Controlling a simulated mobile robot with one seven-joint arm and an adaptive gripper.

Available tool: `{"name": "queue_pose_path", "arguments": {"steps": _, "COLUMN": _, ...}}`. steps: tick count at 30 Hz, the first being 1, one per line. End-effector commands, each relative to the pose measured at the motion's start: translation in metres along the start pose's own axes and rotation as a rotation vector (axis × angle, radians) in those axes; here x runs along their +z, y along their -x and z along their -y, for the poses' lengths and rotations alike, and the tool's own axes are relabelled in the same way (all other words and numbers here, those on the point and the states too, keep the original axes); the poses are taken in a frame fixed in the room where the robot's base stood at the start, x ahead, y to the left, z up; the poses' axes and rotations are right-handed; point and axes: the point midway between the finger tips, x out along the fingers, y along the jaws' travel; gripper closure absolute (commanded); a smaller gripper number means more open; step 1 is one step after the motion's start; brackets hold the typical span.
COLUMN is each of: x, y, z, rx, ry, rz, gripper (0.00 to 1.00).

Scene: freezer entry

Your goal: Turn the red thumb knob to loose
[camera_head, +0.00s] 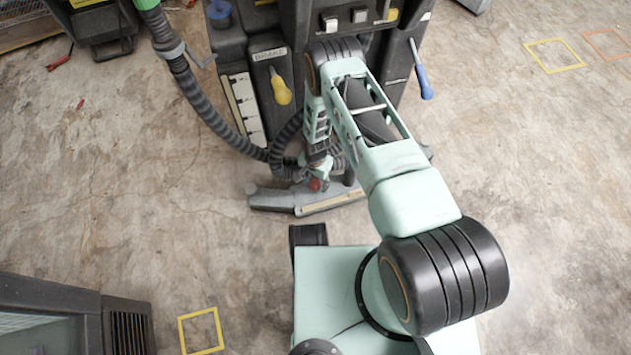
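The small red thumb knob (316,185) sits low on the floor machine, just above its wide squeegee bar (275,200). My arm reaches down from the right, and my gripper (319,172) is right at the knob, overlapping it from above in this view. Part of the knob is hidden by the gripper. The fingers are small and partly covered, so I cannot tell whether they touch the knob or how far they are open.
The dark machine (300,15) stands at the top, with a yellow lever (280,90) under a BRAKE label and a blue-handled lever (425,85). A ribbed hose (205,100) curves down to the squeegee. A dark cabinet (70,310) stands lower left. Floor on both sides is mostly clear.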

Motion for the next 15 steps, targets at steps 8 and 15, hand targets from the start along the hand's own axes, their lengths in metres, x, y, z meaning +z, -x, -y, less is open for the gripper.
{"name": "queue_pose_path", "arguments": {"steps": 8, "x": -0.0001, "y": 0.0002, "z": 0.0, "rx": 0.0, "ry": 0.0, "rz": 0.0, "gripper": 0.87}}
{"name": "queue_pose_path", "arguments": {"steps": 15, "x": -0.0002, "y": 0.0003, "z": 0.0001, "rx": 0.0, "ry": 0.008, "rz": 0.0, "gripper": 0.93}}
